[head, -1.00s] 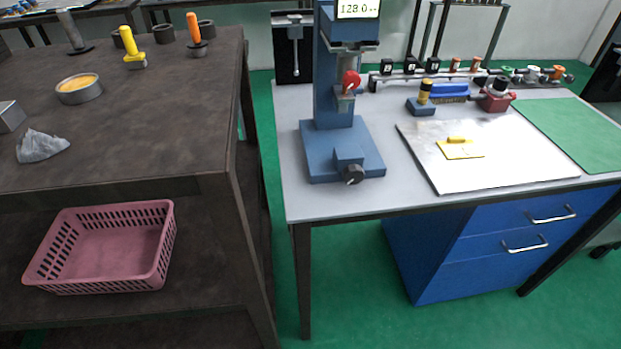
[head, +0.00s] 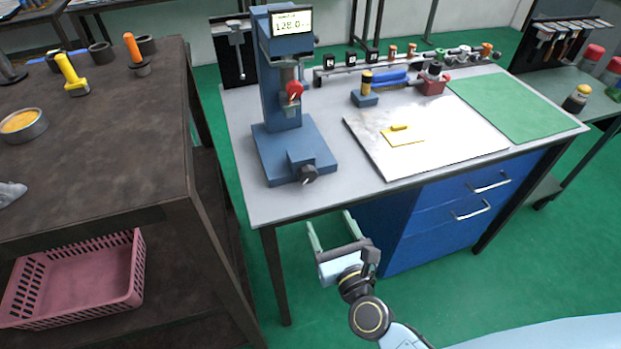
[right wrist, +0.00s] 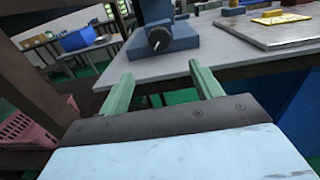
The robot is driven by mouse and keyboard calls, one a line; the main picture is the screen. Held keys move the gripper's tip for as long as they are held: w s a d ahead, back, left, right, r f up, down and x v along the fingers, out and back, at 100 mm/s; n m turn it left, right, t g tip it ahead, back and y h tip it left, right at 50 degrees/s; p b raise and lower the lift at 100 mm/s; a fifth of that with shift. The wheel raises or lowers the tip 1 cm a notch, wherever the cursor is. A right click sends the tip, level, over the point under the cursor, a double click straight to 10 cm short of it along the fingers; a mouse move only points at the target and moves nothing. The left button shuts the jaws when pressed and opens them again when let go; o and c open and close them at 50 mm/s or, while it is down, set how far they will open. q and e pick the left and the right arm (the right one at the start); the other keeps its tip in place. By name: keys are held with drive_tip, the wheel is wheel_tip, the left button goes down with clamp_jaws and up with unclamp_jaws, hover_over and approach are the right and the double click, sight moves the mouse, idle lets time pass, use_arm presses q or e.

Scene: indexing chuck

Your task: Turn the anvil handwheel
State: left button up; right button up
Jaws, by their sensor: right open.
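A blue bench press-like instrument (head: 281,110) with a lit display stands on the left part of the grey table. A dark handwheel (head: 308,174) sits on the front of the blue block on its base. The handwheel also shows in the right wrist view (right wrist: 159,39), ahead of and above the fingers. My right gripper (head: 329,225) is open and empty in front of the table's front edge, below the handwheel and apart from it. Its green fingers (right wrist: 161,80) are spread in the right wrist view. My left gripper is not in view.
The grey table (head: 240,185) has its front edge between my right gripper and the instrument. A white plate (head: 450,150) with a yellow item (head: 402,136) lies to the right. A dark bench (head: 110,160) with a pink basket (head: 75,290) stands at left. Blue drawers (head: 440,225) are under the table.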

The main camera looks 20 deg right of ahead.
sight(309, 179)
drive_tip(key=w, duration=1.3)
drive_tip(key=shift+w+a+r+p, duration=0.1)
drive_tip(key=shift+w+a+p, duration=0.1)
drive_tip(key=shift+p, duration=0.15)
drive_tip(key=c, duration=1)
